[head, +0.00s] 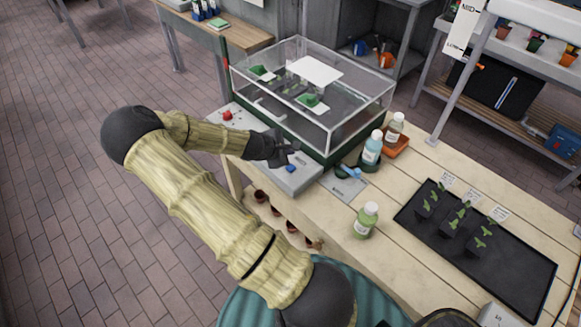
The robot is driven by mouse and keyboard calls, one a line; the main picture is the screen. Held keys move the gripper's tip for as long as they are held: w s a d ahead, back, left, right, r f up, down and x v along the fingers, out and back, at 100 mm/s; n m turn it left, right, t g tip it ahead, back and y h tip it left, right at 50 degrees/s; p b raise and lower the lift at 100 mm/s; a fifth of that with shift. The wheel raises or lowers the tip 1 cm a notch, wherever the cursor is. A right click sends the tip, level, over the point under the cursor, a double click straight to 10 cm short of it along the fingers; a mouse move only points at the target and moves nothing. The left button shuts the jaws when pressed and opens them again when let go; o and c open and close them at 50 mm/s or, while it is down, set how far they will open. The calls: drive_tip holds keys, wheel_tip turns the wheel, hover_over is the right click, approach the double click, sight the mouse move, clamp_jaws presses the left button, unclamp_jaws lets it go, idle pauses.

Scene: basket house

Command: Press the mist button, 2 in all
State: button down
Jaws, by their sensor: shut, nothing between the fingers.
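A long grey control panel (308,178) runs along the front of a clear glass case on the wooden bench. A blue button (290,168) sits toward the panel's right end, and a red button (228,115) sits toward its left end. The lettering near them is too small to read, so I cannot tell by label which is the mist button. My gripper (287,149) is dark, shut and empty, just behind the blue button in the picture. I cannot tell its height above the panel. My arm hides part of the panel between the buttons.
The clear case (352,118) with seedling trays stands behind the panel. Bottles stand to the right, including a green one (366,220). A black tray (478,248) with seedlings lies farther right. Small pots (260,196) sit on a shelf below. Bare bench lies around the green bottle.

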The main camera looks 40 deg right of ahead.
drive_tip(key=shift+a, duration=0.1)
drive_tip(key=s+a+r+m+y, duration=0.3)
drive_tip(key=s+a+r, duration=0.1)
drive_tip(key=a, duration=0.5)
drive_tip(key=s+a+r+m+y, duration=0.3)
drive_tip(key=a+r, duration=0.3)
drive_tip(key=a, duration=0.3)
drive_tip(key=s+a+r+m+t+y, duration=0.1)
drive_tip(key=s+a+r+m+y, duration=0.2)
drive_tip(key=a, duration=0.6)
wheel_tip(320, 180, up, 2)
drive_tip(key=s+m, duration=0.2)
drive_tip(key=shift+s+a, duration=0.3)
drive_tip(key=shift+a, duration=0.05)
drive_tip(key=shift+d+r, duration=0.1)
drive_tip(key=shift+d, duration=0.05)
